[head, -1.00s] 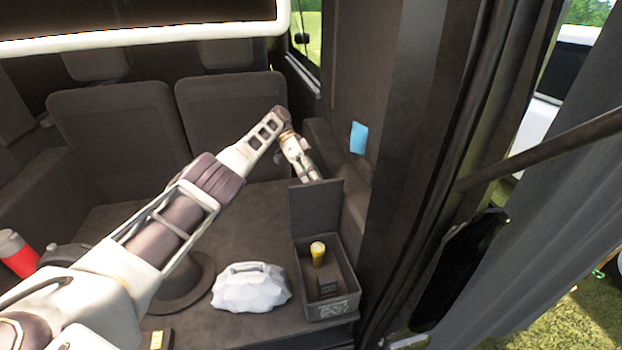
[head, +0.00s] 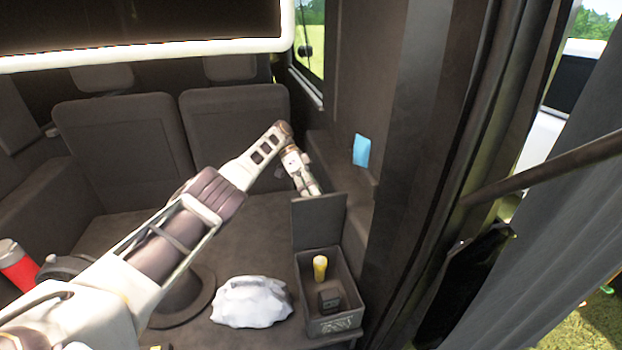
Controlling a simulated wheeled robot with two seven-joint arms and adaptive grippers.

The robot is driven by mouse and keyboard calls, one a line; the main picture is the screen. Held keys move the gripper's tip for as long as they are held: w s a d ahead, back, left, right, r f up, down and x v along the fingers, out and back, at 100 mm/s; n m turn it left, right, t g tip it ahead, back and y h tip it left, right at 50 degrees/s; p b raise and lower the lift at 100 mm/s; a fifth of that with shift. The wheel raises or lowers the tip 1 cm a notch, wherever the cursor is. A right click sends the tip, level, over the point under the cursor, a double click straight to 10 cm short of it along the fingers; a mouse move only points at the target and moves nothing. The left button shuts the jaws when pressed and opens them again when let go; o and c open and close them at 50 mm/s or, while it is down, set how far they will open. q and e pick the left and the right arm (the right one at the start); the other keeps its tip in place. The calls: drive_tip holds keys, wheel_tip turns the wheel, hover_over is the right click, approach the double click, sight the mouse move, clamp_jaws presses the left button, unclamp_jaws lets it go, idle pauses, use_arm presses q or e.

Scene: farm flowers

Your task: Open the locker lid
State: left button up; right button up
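The locker (head: 335,325) is a dark grey box at the right end of the dark floor. Its lid (head: 319,222) stands upright at the box's back edge, so the box is open. Inside are a yellow cylinder with a pale top (head: 320,268) and a small dark block (head: 329,299). My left arm reaches across from the lower left. My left gripper (head: 312,193) is just behind the top edge of the lid, and its fingertips are hidden or too small to judge. I cannot tell whether it touches the lid. My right gripper is not in view.
A white lumpy bag (head: 251,302) lies left of the locker. A red cylinder (head: 18,268) is at the far left. Dark seats (head: 240,135) stand behind. A blue card (head: 361,150) is on the right wall, and a dark pillar (head: 415,150) bounds the right side.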

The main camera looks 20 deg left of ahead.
use_arm(q)
drive_tip(key=shift+w+r, duration=0.1)
drive_tip(key=shift+r, duration=0.05)
wheel_tip(320, 180, up, 9)
drive_tip(key=shift+a+r, duration=0.15)
drive_tip(key=shift+a, duration=0.1)
idle(0.9)
drive_tip(key=shift+s, duration=0.2)
idle(0.4)
